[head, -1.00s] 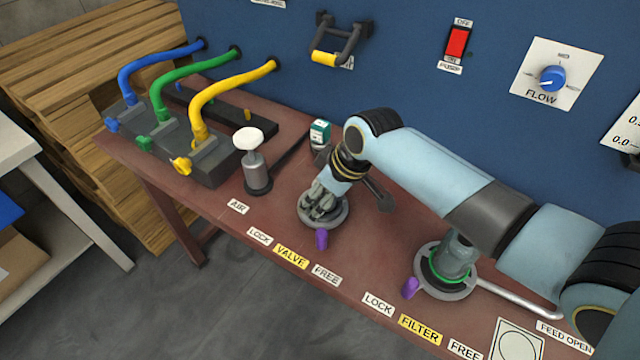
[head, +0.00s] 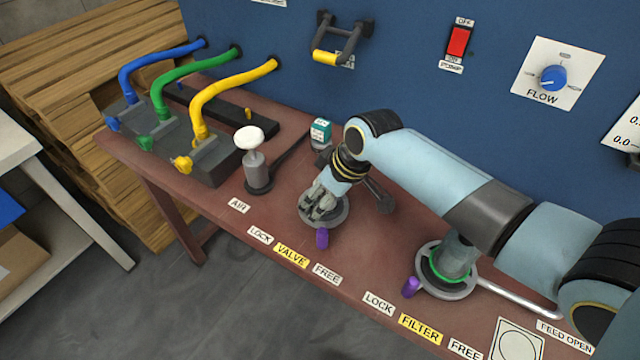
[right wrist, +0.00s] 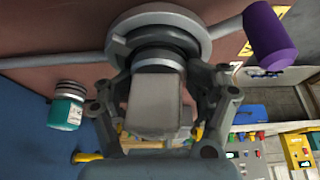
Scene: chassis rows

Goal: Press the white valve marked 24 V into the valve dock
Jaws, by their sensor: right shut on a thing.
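My right gripper (head: 322,203) is shut on a pale, block-shaped valve (right wrist: 155,104), seen between its fingers in the right wrist view. No marking shows on the visible face. The valve's dark round end is at the round grey valve dock (right wrist: 197,45), lined up with its middle; how deep it sits I cannot tell. In the head view the fingers hide the valve and most of the dock (head: 341,216). A purple lever (head: 322,238) sticks out at the dock's front, between the LOCK and FREE labels. My left gripper is not in view.
A teal-and-white part (head: 320,131) stands behind the dock. A white-topped plunger (head: 256,165) stands to its left, near the hose blocks (head: 205,160). The filter dock (head: 435,284) with its purple lever is to the right, under my arm. The blue panel rises behind.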

